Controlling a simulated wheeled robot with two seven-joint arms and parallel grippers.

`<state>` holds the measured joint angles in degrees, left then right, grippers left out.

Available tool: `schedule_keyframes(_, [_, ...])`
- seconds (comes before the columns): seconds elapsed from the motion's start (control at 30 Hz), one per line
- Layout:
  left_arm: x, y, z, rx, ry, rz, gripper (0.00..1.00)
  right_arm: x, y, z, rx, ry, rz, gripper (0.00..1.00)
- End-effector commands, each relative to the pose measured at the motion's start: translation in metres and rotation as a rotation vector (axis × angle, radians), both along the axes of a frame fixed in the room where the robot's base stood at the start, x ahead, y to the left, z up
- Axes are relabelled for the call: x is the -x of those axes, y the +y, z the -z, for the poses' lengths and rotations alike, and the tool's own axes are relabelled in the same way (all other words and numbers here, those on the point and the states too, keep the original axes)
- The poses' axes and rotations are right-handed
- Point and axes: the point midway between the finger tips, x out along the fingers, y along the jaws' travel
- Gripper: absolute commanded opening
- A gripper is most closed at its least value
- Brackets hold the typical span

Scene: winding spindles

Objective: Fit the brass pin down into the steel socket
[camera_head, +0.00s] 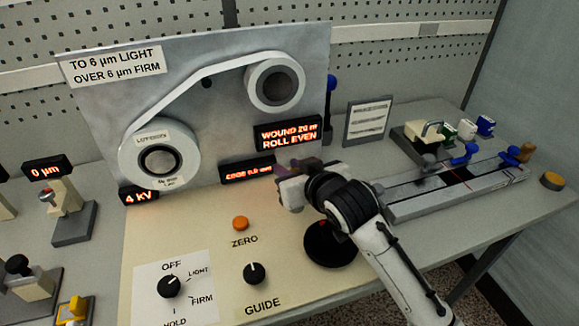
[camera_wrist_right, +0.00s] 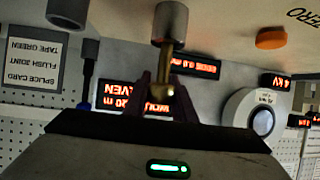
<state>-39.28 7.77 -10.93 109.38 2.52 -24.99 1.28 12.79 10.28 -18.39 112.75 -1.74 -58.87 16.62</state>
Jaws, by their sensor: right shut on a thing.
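My right gripper (camera_head: 287,177) is over the winding panel, in front of the display signs. In the right wrist view its dark fingers (camera_wrist_right: 166,88) are shut on the brass pin (camera_wrist_right: 172,64), near its rounded end. The steel socket (camera_wrist_right: 170,22), a grey cylinder, is at the top of that view. The pin's far end meets the socket's mouth and lines up closely with it. I cannot tell how deep it sits. In the head view I cannot make out the pin or socket around the gripper and wrist. My left gripper is not in view.
The upright plate (camera_head: 225,60) with two rollers stands behind the gripper. The orange ZERO button (camera_head: 240,223) and GUIDE knob (camera_head: 254,273) are on the panel left of my arm. A black round base (camera_head: 330,243) is beside the forearm. A long rail fixture (camera_head: 455,190) lies to the right.

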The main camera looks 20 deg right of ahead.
Motion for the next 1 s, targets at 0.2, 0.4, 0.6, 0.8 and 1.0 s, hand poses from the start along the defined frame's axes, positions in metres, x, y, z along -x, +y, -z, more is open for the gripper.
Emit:
schedule_keyframes(0.2, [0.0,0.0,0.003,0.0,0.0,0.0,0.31,0.0,0.0,0.007,0.0,0.001,0.0,0.01])
schedule_keyframes(0.4, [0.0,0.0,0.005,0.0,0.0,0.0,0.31,0.0,0.0,0.012,0.0,0.002,0.0,0.01])
schedule_keyframes(0.6, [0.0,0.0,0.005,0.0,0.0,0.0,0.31,0.0,0.0,0.012,0.0,0.002,0.0,0.46])
schedule_keyframes(0.8, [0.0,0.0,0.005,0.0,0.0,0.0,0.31,0.0,0.0,0.013,0.001,0.004,0.0,0.46])
schedule_keyframes(1.0, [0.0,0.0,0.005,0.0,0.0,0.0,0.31,0.01,-0.001,0.008,0.0,0.002,0.0,0.46])
